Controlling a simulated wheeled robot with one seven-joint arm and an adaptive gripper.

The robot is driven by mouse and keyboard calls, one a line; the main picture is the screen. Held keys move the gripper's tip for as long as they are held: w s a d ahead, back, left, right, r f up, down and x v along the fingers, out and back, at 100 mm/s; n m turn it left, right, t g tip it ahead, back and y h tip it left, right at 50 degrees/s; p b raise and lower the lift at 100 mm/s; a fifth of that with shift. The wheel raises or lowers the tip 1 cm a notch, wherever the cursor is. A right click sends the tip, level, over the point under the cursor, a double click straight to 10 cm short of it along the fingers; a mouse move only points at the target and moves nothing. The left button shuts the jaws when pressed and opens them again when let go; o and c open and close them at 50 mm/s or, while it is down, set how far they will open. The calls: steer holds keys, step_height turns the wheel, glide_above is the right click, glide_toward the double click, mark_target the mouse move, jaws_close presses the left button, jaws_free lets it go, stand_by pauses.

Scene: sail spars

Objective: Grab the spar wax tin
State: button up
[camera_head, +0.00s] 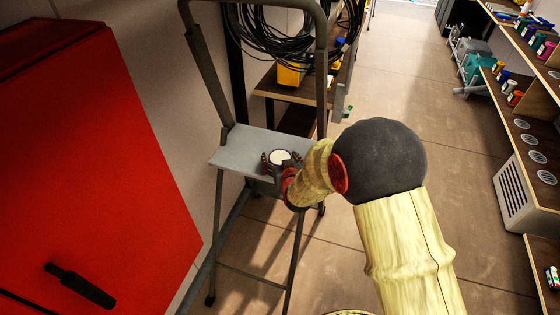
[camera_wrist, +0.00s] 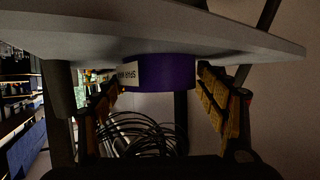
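The spar wax tin (camera_wrist: 165,73) is a round purple tin with a pale label. The wrist picture is upside down, so the label reads inverted. In the head view its white lid (camera_head: 279,156) faces up on the grey platform (camera_head: 236,151) of a step ladder. My gripper (camera_head: 281,161) is at platform height with a finger on each side of the tin. In the wrist view my gripper (camera_wrist: 160,78) looks open, its padded fingertips close to the tin's sides. A thin gap shows at the right finger; contact at the left is unclear.
The ladder's rails (camera_head: 322,70) rise behind the platform. Coiled black cables (camera_head: 290,30) hang beyond, near a shelf with a yellow item (camera_head: 290,75). A red cabinet (camera_head: 95,150) stands at left. Shelves with small tins (camera_head: 515,98) line the right; the floor between is clear.

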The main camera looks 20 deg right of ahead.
steer(key=c, duration=1.2)
steer(key=shift+c, duration=0.7)
steer(key=shift+r, duration=0.1)
